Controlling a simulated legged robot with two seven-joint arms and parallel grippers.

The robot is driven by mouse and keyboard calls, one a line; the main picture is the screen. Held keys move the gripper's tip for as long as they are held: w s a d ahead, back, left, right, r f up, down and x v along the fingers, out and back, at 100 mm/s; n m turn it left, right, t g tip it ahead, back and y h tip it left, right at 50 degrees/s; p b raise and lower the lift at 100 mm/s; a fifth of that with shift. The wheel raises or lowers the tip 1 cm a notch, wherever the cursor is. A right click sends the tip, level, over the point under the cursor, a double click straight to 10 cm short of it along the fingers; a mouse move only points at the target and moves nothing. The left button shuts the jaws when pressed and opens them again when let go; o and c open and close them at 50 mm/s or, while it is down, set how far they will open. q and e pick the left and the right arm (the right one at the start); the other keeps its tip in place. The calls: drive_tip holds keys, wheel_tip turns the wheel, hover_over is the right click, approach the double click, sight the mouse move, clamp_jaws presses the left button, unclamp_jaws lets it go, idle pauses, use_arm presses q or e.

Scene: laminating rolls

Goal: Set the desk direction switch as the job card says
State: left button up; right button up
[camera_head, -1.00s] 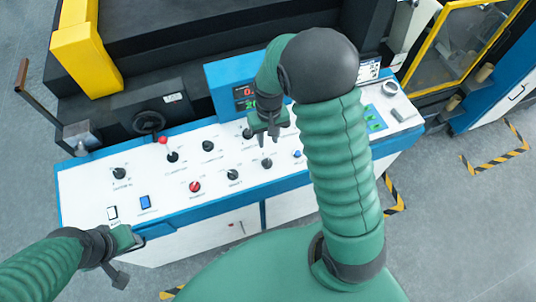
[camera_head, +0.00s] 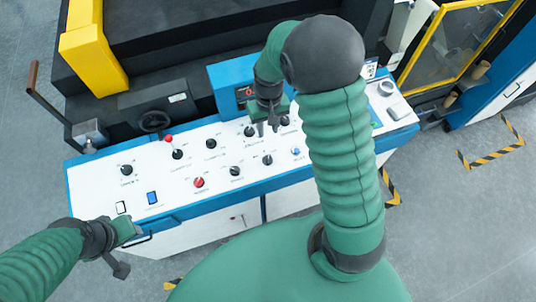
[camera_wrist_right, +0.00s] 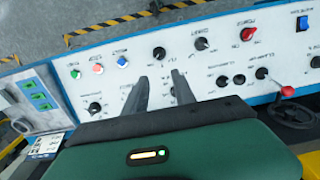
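The white control desk (camera_head: 225,160) carries several black rotary switches. Their labels are too small to read, so I cannot tell which is the direction switch. My right gripper (camera_head: 267,129) hangs over the back row, between a black switch (camera_head: 249,131) and another (camera_head: 285,120). In the right wrist view its two fingers (camera_wrist_right: 160,92) stand apart with nothing held; a switch beside them is mostly hidden. A printed card (camera_wrist_right: 46,145) shows at lower left there, unreadable; in the head view it is mostly behind my arm. My left gripper (camera_head: 128,240) is at the desk's front left corner.
A red switch (camera_head: 198,182), a red-ball lever (camera_head: 168,138) and a blue rocker (camera_head: 152,197) are on the desk. A blue display box (camera_head: 228,80) stands behind it. A black handwheel (camera_head: 153,121) is at back left. Small coloured buttons (camera_wrist_right: 97,69) line the front edge.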

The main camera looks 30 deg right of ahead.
drive_tip(key=shift+a, duration=0.1)
wheel_tip(320, 180, up, 17)
drive_tip(key=b, duration=0.3)
drive_tip(key=shift+b, duration=0.4)
drive_tip(key=shift+f, duration=0.1)
